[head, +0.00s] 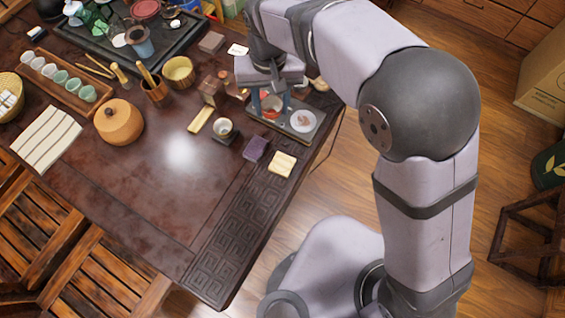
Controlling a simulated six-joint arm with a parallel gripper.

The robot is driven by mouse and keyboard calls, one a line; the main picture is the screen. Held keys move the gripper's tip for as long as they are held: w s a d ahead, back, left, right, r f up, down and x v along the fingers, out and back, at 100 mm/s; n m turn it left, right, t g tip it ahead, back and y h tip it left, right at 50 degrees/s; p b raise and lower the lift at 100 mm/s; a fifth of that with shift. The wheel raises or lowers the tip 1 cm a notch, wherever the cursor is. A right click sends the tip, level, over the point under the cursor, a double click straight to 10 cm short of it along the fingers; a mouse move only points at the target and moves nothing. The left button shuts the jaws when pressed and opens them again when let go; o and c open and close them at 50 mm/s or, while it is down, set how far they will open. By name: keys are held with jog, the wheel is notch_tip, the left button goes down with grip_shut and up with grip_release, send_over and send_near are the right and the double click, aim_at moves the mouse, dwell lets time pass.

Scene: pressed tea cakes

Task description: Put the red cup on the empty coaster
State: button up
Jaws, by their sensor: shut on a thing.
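My gripper (271,102) is at the right end of the table, pointing down, with its fingers on either side of the red cup (271,107). It is shut on the cup. The cup is over or on a dark rectangular tray (286,133); I cannot tell whether it touches the tray. A pale cup (223,126) stands on a dark square coaster (231,138) to the left. A purple square piece (256,149) and a cream square piece (282,163) lie bare in front of the tray; either may be a coaster.
A round pale disc (303,121) lies on the tray's right part. Brown blocks (210,88) and a tan strip (201,118) lie left of my gripper. A round wooden jar (119,123) stands farther left. The table's front middle (170,205) is clear.

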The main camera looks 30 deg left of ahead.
jog(key=n, duration=0.2)
send_over(282, 163)
notch_tip(282, 163, down, 3)
jog(key=shift+f+n, duration=0.45)
jog(key=shift+n, duration=0.05)
jog(key=shift+f+p, duration=0.6)
jog(key=shift+f, duration=4.3)
jog(key=shift+f, duration=0.2)
jog(key=o, duration=1)
jog(key=shift+r, duration=0.1)
